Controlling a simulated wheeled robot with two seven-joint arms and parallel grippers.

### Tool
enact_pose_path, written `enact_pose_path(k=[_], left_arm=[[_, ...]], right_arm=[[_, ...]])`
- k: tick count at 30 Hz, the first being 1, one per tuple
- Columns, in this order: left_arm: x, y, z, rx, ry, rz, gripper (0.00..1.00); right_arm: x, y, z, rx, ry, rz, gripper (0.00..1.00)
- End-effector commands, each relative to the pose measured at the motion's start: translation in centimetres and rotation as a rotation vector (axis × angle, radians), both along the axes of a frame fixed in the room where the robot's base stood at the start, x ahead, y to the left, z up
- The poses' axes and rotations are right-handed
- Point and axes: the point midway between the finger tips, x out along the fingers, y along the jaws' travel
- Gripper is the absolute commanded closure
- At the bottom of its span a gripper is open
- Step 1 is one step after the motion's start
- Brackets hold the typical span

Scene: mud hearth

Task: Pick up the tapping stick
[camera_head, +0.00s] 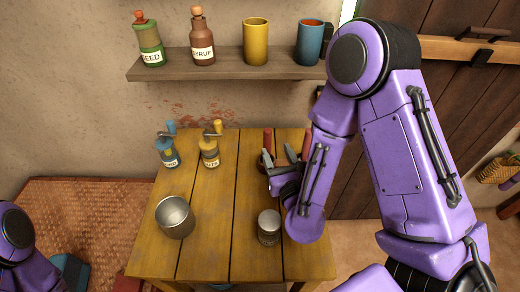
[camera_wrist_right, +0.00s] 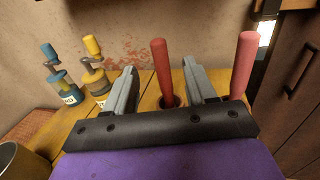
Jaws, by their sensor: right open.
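Two red sticks stand upright at the back right of the wooden table; I cannot tell which is the tapping stick. The left red stick (camera_head: 267,139) also shows in the right wrist view (camera_wrist_right: 162,72), its foot in a dark round holder (camera_wrist_right: 172,101). The right red stick (camera_head: 307,143) also shows in the wrist view (camera_wrist_right: 243,66), outside my right finger, its foot hidden. My right gripper (camera_head: 278,156) is open, seen also in the wrist view (camera_wrist_right: 160,72). The left stick appears between its fingers, beyond them, with gaps on both sides. My left gripper is out of view.
The table (camera_head: 215,250) holds a metal pot (camera_head: 175,217), a metal can (camera_head: 269,228) near my right forearm, and blue (camera_head: 168,153) and yellow (camera_head: 209,151) grinder-like jars. A wall shelf (camera_head: 230,63) above carries two bottles and two mugs. The table's middle is clear.

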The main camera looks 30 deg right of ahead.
Motion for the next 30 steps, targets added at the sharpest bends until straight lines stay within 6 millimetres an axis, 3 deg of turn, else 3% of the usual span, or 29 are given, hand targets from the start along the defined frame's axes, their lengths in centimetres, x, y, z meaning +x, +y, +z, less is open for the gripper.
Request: enact_pose_path(k=[5,12,16,22,26,30], left_arm=[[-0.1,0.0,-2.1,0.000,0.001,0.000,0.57],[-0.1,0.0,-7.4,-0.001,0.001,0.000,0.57],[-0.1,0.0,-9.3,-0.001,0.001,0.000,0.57],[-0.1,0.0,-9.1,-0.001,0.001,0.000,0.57],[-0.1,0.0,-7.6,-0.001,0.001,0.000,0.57],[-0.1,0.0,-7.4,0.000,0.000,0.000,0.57]], right_arm=[[0.5,-0.2,-1.6,-0.001,-0.004,-0.003,0.44],[3.7,-1.0,-2.1,-0.003,-0.010,-0.008,0.44],[4.8,-1.1,-1.8,-0.002,-0.007,-0.006,0.44],[5.9,-1.1,-0.9,-0.002,0.000,-0.001,0.44],[8.4,-1.4,-0.5,-0.005,0.001,0.001,0.44],[10.2,-1.8,-0.8,-0.002,0.000,0.000,0.44]])
